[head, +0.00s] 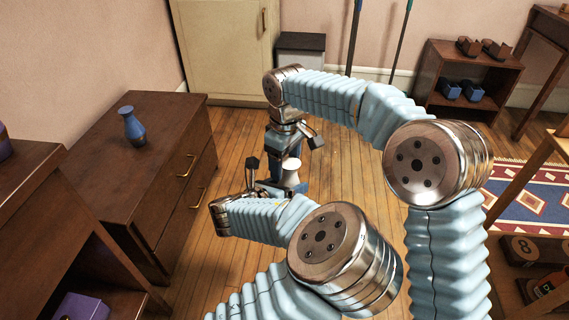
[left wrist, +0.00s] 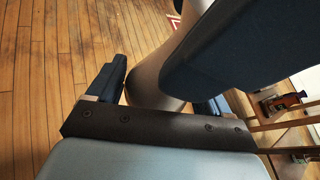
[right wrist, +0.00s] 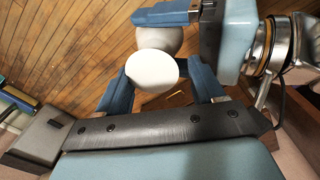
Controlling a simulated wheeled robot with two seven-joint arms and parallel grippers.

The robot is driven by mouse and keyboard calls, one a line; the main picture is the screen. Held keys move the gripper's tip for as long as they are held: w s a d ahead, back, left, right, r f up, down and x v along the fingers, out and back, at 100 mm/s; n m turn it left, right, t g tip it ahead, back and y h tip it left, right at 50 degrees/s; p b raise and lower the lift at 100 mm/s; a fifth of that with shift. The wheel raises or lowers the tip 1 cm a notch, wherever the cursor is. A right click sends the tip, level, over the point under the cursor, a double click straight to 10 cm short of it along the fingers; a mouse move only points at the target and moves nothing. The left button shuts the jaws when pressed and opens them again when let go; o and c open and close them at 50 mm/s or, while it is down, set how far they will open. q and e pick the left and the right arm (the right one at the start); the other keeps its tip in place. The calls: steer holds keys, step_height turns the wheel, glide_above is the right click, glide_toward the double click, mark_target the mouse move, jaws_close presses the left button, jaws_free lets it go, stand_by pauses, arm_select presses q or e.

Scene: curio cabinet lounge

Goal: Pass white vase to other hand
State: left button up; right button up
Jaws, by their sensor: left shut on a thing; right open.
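The white vase (head: 291,173) is held upright-looking above the floor, in the middle of the head view. My left gripper (head: 287,188) is shut on its body. The left wrist view shows the vase (left wrist: 153,80) between that gripper's blue fingers, partly covered by a large dark blue part of my right gripper. My right gripper (head: 285,160) is just above the vase, open. In the right wrist view, the vase's pale round end (right wrist: 152,70) lies between the right gripper's spread fingers; I cannot tell whether they touch it.
A dark wood dresser (head: 95,130) with a blue vase (head: 132,125) stands at left. A cream cabinet (head: 225,50) is at the back. A low shelf (head: 470,75) with blue and brown items is at right, near a patterned rug (head: 525,195). Wood floor around the grippers is clear.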

arm_select(q)
steer(key=shift+w+d+r, duration=0.15)
steer(key=shift+r, duration=0.25)
arm_select(e)
steer(key=shift+s+a+f, duration=0.1)
steer(key=shift+s+f, duration=0.1)
steer(key=shift+f, duration=0.25)
arm_select(q)
steer(key=shift+c, duration=1.3)
steer(key=shift+f, duration=0.15)
arm_select(e)
steer(key=c, duration=0.7)
arm_select(q)
steer(key=o, duration=1.3)
steer(key=shift+c, duration=0.2)
arm_select(e)
steer(key=shift+r, duration=0.1)
steer(key=shift+c, duration=0.7)
